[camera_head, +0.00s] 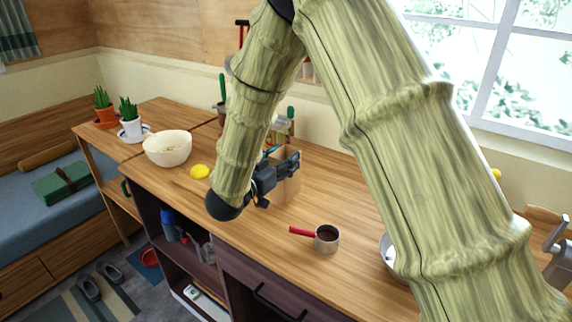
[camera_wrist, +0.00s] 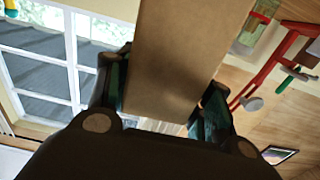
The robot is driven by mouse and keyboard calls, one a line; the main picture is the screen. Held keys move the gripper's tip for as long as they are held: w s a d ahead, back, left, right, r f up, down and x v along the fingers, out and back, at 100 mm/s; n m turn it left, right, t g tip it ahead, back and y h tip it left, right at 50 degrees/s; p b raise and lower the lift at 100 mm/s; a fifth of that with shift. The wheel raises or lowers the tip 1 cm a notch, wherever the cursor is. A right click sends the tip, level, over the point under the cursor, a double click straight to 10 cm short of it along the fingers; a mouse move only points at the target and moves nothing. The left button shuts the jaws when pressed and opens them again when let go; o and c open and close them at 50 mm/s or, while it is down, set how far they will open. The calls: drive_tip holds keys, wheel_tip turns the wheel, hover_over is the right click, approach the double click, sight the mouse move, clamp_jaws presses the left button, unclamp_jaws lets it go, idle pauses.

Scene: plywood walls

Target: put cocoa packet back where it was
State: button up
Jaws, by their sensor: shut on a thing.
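The cocoa packet, a plain brown box (camera_head: 289,186), is held in my gripper (camera_head: 284,168) above or at the wooden counter, near its back. I cannot tell whether its base touches the counter. In the wrist view the packet (camera_wrist: 180,55) fills the middle, between the two fingers of my gripper (camera_wrist: 163,95), which are shut on its sides. My fingers and wrist hide part of the packet in the head view. No printing shows on its visible face.
On the counter (camera_head: 255,225) are a cream bowl (camera_head: 168,149), a yellow lemon (camera_head: 199,172) and a small pot (camera_head: 327,240) with a red handle. Jars (camera_head: 281,125) stand behind my gripper. A metal basin edge (camera_head: 388,252) shows beside my arm. Counter space left of the pot is clear.

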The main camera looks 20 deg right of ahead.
drive_tip(key=shift+x, duration=1)
drive_tip(key=shift+w+a+f+p, duration=0.15)
drive_tip(key=shift+f+p, duration=0.6)
drive_tip(key=shift+f, duration=1.25)
drive_tip(key=o, duration=1.5)
drive_tip(key=shift+c, duration=0.2)
drive_tip(key=b+v, duration=0.3)
drive_tip(key=v, duration=0.9)
